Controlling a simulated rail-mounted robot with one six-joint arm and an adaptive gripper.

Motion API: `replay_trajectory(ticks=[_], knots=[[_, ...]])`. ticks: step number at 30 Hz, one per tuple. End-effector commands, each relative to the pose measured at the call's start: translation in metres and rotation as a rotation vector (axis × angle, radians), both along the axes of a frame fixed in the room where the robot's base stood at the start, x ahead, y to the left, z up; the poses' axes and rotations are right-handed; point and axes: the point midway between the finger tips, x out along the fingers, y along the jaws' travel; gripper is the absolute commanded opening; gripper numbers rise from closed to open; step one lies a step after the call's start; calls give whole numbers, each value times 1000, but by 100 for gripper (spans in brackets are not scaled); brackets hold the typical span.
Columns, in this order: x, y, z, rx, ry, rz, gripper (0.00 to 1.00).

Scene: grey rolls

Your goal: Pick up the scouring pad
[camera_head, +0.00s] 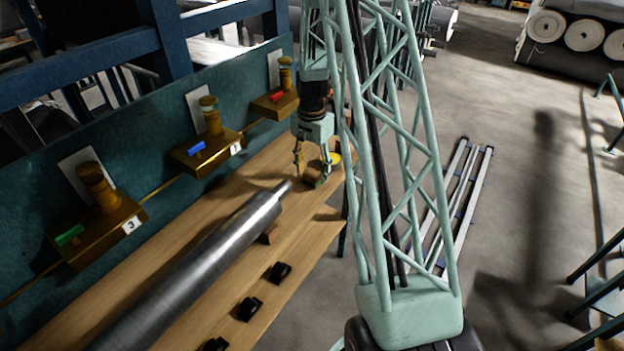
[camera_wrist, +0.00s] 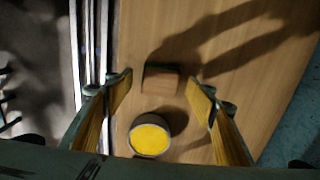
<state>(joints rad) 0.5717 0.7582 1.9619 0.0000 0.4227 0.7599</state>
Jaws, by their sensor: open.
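The scouring pad appears to be the small reddish-brown block (camera_wrist: 161,79) lying on the wooden bench, seen in the wrist view. In the head view a brown block (camera_head: 312,175) shows between my fingers, partly covered by them. My gripper (camera_head: 312,179) points down at the far part of the bench and is open. In the wrist view its two fingers (camera_wrist: 161,87) stand left and right of the block, with a gap on each side. Nothing is held. I cannot tell how far the fingertips are above the bench.
A round tin with yellow contents (camera_wrist: 149,139) stands close beside the block. A long metal roll (camera_head: 205,262) lies along the bench (camera_head: 300,238). Black pieces (camera_head: 249,308) sit near its front edge. Brass fittings with numbered tags (camera_head: 205,150) line the back panel.

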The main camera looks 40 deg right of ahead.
Motion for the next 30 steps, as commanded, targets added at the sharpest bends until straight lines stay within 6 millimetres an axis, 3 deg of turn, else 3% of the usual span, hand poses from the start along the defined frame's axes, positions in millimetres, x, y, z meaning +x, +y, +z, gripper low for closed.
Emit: replay_trajectory(ticks=[7, 24, 30], knots=[[0, 0, -16, -1, -1, 0, 51], [0, 0, -16, -1, -1, 0, 51], [0, 0, -16, -1, -1, 0, 34]])
